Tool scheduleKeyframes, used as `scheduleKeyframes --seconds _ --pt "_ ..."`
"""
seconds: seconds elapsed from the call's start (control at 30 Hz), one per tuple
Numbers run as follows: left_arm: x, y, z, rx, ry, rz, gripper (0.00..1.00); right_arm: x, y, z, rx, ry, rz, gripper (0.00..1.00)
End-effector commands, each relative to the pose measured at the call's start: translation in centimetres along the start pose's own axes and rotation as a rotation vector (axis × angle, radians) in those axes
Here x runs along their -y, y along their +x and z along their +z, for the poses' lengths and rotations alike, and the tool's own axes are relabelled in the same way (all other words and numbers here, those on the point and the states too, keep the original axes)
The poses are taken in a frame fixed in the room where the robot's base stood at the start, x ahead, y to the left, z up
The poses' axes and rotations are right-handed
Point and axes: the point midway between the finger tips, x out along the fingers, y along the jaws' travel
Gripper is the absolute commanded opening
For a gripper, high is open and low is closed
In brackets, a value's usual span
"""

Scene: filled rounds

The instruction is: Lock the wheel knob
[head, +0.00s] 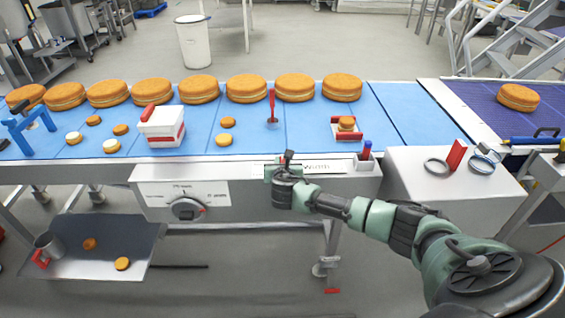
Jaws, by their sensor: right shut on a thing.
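My right gripper (286,168) is at the front edge of the conveyor, beside a white label plate (318,167) that seems to read "WIDTH". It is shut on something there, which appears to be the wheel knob. The hand hides nearly all of the knob, so its lock and its position cannot be made out. My left gripper is not in view.
Several cake layers (199,89) line the back of the blue belt (205,115). A white box (162,127), small cakes and a red-handled tool (271,107) stand nearer. A grey side table (440,185) holds rings (437,166). A tray (85,262) hangs lower left.

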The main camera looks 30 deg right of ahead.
Motion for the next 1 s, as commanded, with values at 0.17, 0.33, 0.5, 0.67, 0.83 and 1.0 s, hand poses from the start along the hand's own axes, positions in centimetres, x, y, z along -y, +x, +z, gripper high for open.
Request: scheduleKeyframes --seconds 0.17,0.33,0.5,0.67,0.83,1.0 --pt "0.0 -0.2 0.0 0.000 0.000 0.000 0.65 -0.1 0.0 0.0 -0.001 0.015 -0.036 0.00" --pt "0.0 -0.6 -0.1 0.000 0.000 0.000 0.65 -0.3 -0.1 0.1 -0.001 0.052 -0.119 0.00" --pt "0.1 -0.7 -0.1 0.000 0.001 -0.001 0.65 -0.5 0.0 0.0 -0.001 0.105 -0.246 0.00" --pt "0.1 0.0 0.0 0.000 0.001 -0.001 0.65 -0.6 0.1 -0.1 -0.001 0.164 -0.387 0.00" --pt "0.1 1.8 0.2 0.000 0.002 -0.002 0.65 -0.6 0.3 -0.4 -0.001 0.224 -0.533 0.00" --pt "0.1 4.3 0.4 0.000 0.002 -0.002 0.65 -0.6 0.4 -0.5 0.001 0.275 -0.660 0.00"
